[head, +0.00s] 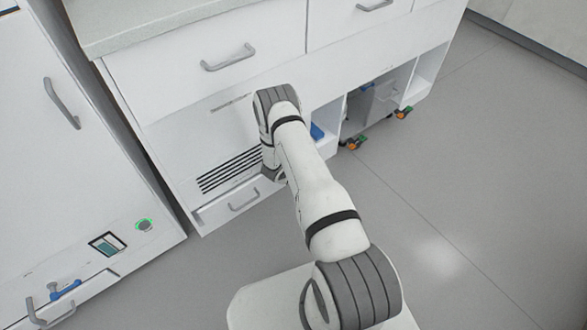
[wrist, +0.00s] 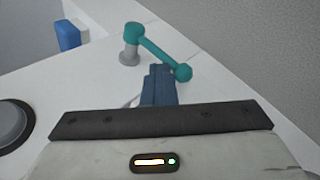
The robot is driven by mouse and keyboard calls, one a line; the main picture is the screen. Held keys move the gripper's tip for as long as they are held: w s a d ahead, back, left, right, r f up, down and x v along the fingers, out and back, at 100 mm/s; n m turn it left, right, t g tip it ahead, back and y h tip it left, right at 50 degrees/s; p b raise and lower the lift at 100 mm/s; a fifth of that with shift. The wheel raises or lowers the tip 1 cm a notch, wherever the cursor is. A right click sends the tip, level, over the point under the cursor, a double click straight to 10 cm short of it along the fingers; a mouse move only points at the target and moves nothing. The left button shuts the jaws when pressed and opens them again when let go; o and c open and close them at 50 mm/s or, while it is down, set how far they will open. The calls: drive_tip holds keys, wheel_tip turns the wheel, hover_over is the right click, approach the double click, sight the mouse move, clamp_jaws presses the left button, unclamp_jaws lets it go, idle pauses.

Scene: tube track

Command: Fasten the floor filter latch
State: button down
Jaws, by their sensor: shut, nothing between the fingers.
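The teal latch lever (wrist: 158,52) shows in the wrist view on a white surface. Its pivot end sits on a short grey post (wrist: 129,52), and the arm slants down and right to a round teal knob (wrist: 183,72). My gripper (wrist: 158,72) is shut and empty, with its blue fingers just left of the knob and below the lever arm. I cannot tell whether the fingers touch the lever. In the head view my arm hides the latch and the fingers, low at the white cabinet's front (head: 190,140).
A vent grille (head: 230,170) and a low drawer handle (head: 243,200) are left of my arm. A blue thing (wrist: 68,35) stands beyond the latch. Another cabinet at the left has a blue latch (head: 64,290). The floor at the right (head: 470,180) is clear.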

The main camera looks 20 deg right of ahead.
drive_tip(key=shift+a+f, duration=0.2)
drive_tip(key=shift+f, duration=0.2)
idle(0.3)
drive_tip(key=shift+r, duration=0.1)
drive_tip(key=r+p, duration=0.2)
drive_tip(key=r, duration=0.1)
drive_tip(key=r+p, duration=0.1)
drive_tip(key=r, duration=0.1)
drive_tip(key=shift+w+a+r, duration=0.15)
drive_tip(key=shift+w+a, duration=0.1)
drive_tip(key=shift+a, duration=0.1)
drive_tip(key=s+a+r+p, duration=0.2)
drive_tip(key=s+a+r, duration=0.2)
drive_tip(key=a, duration=0.2)
drive_tip(key=shift+s+r, duration=0.2)
drive_tip(key=shift+s, duration=0.15)
